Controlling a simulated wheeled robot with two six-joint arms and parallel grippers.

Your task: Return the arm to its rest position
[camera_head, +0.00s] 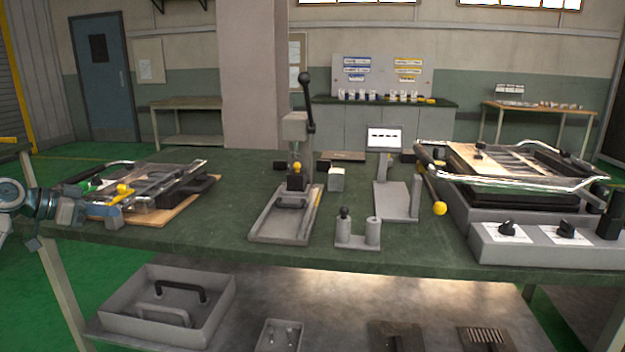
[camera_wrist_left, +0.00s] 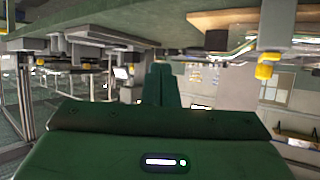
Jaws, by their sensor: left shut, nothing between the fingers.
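My left arm enters the head view at the left edge. Its gripper (camera_head: 72,209) is beside the left front edge of the green workbench (camera_head: 240,174), close to a clamp fixture with yellow knobs (camera_head: 122,190). In the left wrist view, the fingers of my left gripper (camera_wrist_left: 161,85) are together with nothing between them. A yellow knob (camera_wrist_left: 265,70) shows at the upper right there, apart from the fingers. I cannot tell whether the gripper touches the fixture. My right gripper is not in view.
A lever press (camera_head: 293,190) stands mid-bench. A large frame fixture (camera_head: 530,180) and a grey control box (camera_head: 540,246) are at the right. A grey bin (camera_head: 165,300) sits on the lower shelf. Bare bench top lies between the left fixture and the press.

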